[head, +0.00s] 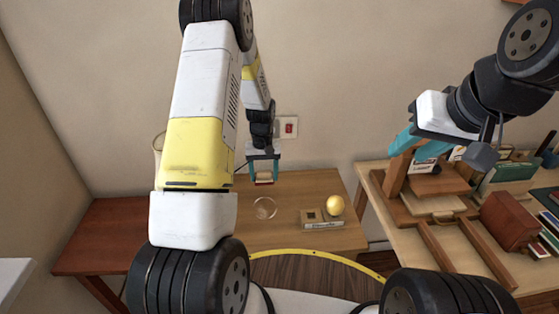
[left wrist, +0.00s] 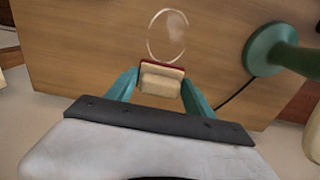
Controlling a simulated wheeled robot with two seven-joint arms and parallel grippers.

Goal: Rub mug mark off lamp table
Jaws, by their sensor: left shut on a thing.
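The lamp table (head: 300,185) is a wooden top against the wall. A pale ring-shaped mug mark (head: 265,208) lies on it, and the ring also shows at the top of the left wrist view (left wrist: 151,40). My left gripper (head: 263,176) is shut on a small cream block with a dark red face (left wrist: 160,82), close beside the ring. I cannot tell whether the block touches the table. My right gripper (head: 420,150) is at the right, above the other table, with its teal fingers apart.
A green lamp base (left wrist: 272,50) and its dark cord stand near the ring. The right-hand table (head: 385,207) carries wooden parts, a red-brown box (head: 508,220) and books.

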